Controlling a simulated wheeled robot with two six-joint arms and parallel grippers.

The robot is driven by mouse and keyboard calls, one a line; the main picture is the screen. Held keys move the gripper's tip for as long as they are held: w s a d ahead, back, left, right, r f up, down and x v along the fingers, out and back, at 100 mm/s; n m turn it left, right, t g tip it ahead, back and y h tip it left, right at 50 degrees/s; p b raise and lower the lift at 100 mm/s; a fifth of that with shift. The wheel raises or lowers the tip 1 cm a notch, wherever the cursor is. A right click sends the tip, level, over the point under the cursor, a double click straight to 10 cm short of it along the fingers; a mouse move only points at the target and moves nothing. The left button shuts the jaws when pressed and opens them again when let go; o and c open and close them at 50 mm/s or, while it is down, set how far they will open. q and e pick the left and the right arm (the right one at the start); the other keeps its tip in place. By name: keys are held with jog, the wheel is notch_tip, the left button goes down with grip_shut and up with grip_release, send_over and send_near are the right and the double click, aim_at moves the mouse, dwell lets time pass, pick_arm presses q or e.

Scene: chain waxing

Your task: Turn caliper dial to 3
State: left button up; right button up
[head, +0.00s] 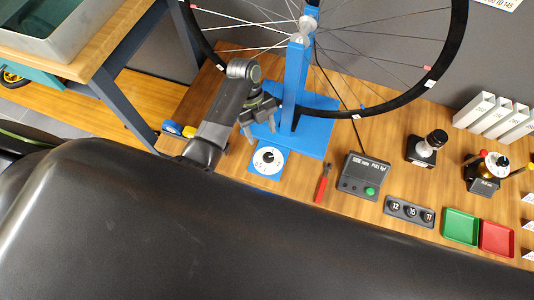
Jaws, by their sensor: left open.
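The caliper dial (268,160) is a round white disc with a dark centre on a blue plate (262,173) on the wooden bench. Its markings are too small to read. My left gripper (257,131) is open just above the dial in the picture, beside the base of the blue wheel stand (296,85). It looks empty and apart from the dial, but its height over the bench is hard to judge. My right gripper is not in view.
A bicycle wheel (440,75) hangs in the stand. A red-handled tool (323,185), a grey box with a green button (364,177), a numbered block (410,212), a green tray (461,212) and a red tray (511,242) lie to the right.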

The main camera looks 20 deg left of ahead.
aim_at(268, 157)
pick_arm(q)
jog(key=x, duration=0.9)
jog(key=shift+s+d+f+b, duration=0.1)
jog(key=shift+s+f+b, duration=0.1)
jog(key=shift+b, duration=0.2)
jog(key=shift+c, duration=0.2)
jog(key=c, duration=0.9)
jog(key=shift+s+r+n+t+h+p, duration=0.1)
jog(key=shift+r+n+t+h+p, duration=0.05)
jog(key=shift+n+p, duration=0.55)
jog(key=shift+r+n+t+h+p, duration=0.1)
jog(key=shift+n+t+h+p, duration=0.05)
jog(key=shift+n+p, duration=0.55)
jog(key=shift+s+n+t+p, duration=0.1)
jog(key=shift+n+t+p, duration=0.4)
jog(key=shift+n+p, duration=0.7)
jog(key=n+t+p, duration=0.1)
jog(key=n+p, duration=0.1)
jog(key=n, duration=0.1)
jog(key=shift+s+n, duration=0.1)
jog(key=shift+n, duration=0.2)
jog(key=shift+s+f+n+t+p, duration=0.15)
jog(key=shift+n+t+p, duration=0.75)
jog(key=shift+n, duration=0.7)
